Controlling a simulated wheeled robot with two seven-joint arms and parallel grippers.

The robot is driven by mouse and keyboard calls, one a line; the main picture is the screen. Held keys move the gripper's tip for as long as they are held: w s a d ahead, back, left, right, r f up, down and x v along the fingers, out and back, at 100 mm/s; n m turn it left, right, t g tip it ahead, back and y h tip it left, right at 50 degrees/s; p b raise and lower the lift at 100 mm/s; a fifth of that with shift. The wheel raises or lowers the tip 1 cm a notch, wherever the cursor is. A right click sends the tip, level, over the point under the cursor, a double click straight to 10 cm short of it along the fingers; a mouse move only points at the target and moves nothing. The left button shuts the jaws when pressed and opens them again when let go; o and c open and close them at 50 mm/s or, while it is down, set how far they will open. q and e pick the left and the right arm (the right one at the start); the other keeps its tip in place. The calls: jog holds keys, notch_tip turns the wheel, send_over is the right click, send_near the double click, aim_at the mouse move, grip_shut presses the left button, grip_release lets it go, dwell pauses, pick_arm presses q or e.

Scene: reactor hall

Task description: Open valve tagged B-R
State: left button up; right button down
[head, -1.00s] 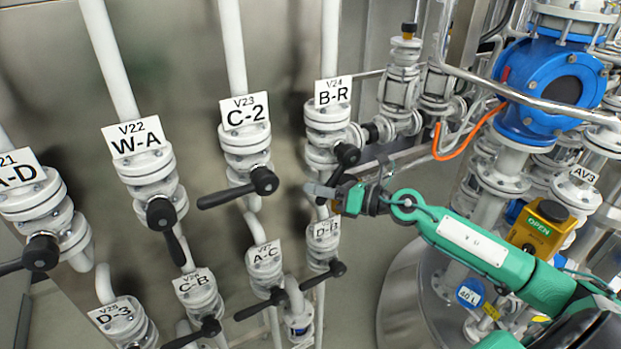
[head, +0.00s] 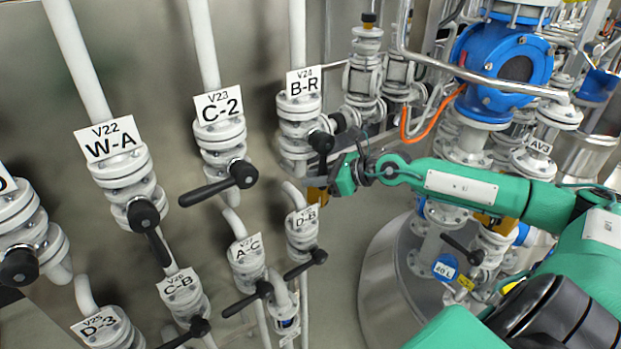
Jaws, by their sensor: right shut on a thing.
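The valve tagged B-R (head: 299,125) is a white flanged valve on a vertical pipe, right of the C-2 valve. Its white tag (head: 303,82) reads V24 B-R. Its black handle hub (head: 321,141) faces me, and the lever points down from it, mostly hidden by my gripper. My right gripper (head: 318,182), with grey fingers and a green body, is shut on the lever just below the hub. Its arm comes in from the right. My left gripper is not in view.
The C-2 valve (head: 221,138) has its black lever pointing left. The W-A valve (head: 124,178) stands further left. The D-B valve (head: 302,236) sits just below my gripper. A blue-bodied fitting (head: 470,62) and pipes crowd the upper right.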

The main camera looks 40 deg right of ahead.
jog(key=shift+d, duration=0.1)
dwell(0.3)
jog(key=c, duration=1.3)
grip_release()
jog(key=shift+d, duration=0.1)
jog(key=shift+s, duration=0.1)
